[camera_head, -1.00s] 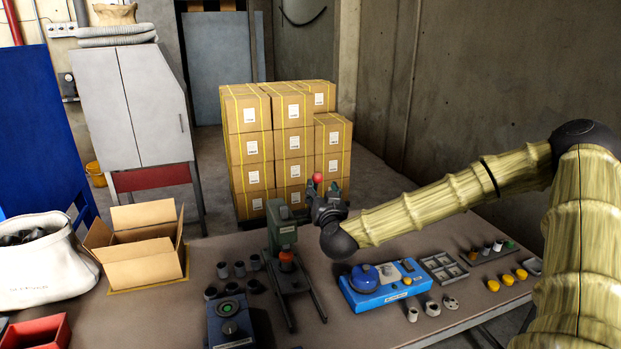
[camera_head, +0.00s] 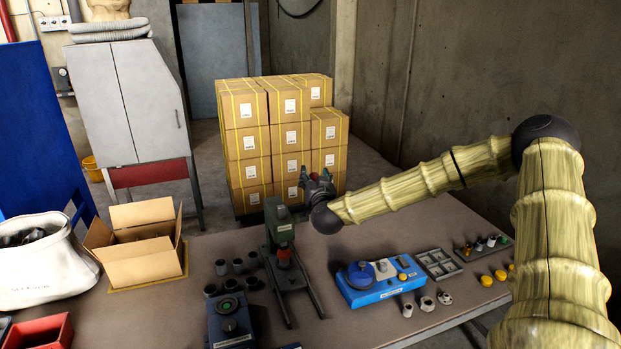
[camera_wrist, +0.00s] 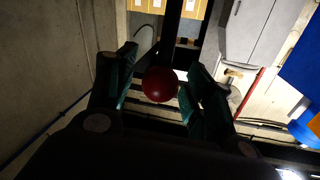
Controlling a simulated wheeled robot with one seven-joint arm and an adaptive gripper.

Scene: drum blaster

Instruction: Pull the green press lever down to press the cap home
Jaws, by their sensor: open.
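The green press (camera_head: 280,232) stands upright on the bench near the middle. Under its head is an orange-red part (camera_head: 284,254), perhaps the cap; I cannot tell how far it is seated. My gripper (camera_head: 316,178) is behind and right of the press head, above the bench. In the wrist view a red ball knob (camera_wrist: 160,84) sits between my two open fingers, with a gap visible at the left one. A dark bar (camera_wrist: 171,30) runs up from the knob. In the head view the knob does not show clearly.
A blue fixture (camera_head: 377,284) stands right of the press, with a grey tray (camera_head: 436,264) beyond it. A dark dial unit (camera_head: 230,320) and several grey cups are left of the press. An open carton (camera_head: 140,262) stands further left. Stacked boxes (camera_head: 245,145) are behind the bench.

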